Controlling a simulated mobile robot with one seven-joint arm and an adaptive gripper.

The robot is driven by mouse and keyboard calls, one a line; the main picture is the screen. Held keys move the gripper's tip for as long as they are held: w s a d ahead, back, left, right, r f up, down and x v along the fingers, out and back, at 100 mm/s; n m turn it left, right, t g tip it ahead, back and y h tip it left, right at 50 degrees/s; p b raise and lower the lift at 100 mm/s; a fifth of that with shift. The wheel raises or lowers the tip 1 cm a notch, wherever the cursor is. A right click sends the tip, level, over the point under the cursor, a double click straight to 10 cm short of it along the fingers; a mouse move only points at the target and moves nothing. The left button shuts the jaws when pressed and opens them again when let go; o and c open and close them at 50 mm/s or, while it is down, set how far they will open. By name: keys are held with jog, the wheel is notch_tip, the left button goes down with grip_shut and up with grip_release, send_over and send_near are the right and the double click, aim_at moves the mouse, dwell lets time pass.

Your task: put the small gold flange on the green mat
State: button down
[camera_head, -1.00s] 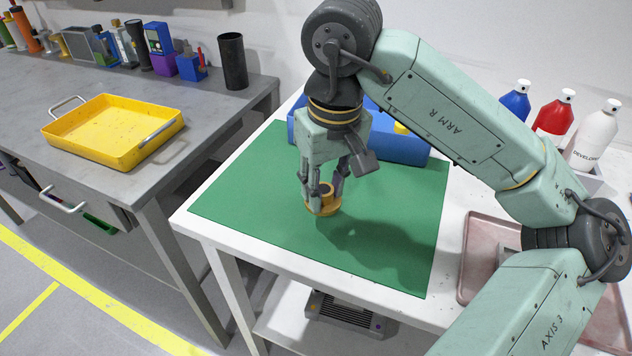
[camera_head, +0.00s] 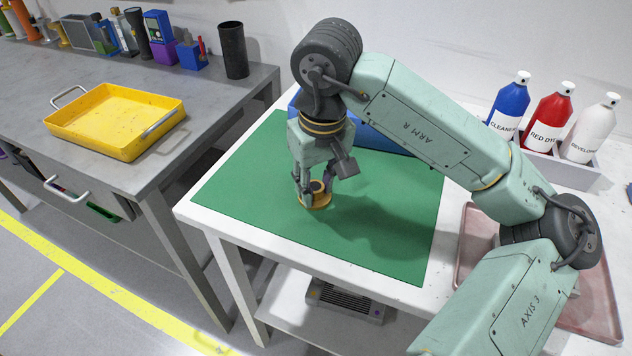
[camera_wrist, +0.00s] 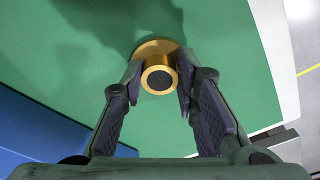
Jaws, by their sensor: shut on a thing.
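The small gold flange (camera_head: 316,200) is a round disc with a short hollow hub. My gripper (camera_head: 313,188) is shut on it, one finger on each side of the hub. In the wrist view the flange (camera_wrist: 158,76) shows hub first between the fingertips (camera_wrist: 159,82), its wider disc beyond. The green mat (camera_head: 250,190) lies on the white table under the flange. The flange is at or just above the mat; I cannot tell whether it touches. The green mat (camera_wrist: 230,45) also fills much of the wrist view.
A blue bin (camera_head: 385,140) stands behind my arm at the mat's back edge. A pinkish tray (camera_head: 600,310) lies to the right, with bottles in a holder (camera_head: 550,160) behind it. A yellow tray (camera_head: 115,120) sits on the grey bench at left. The mat around the flange is clear.

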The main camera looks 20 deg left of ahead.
aim_at(320, 201)
jog(key=c, duration=1.3)
grip_release()
jog(key=r, duration=0.8)
jog(key=s+d+r+b, duration=0.1)
jog(key=r, duration=0.3)
jog(key=shift+r, duration=0.2)
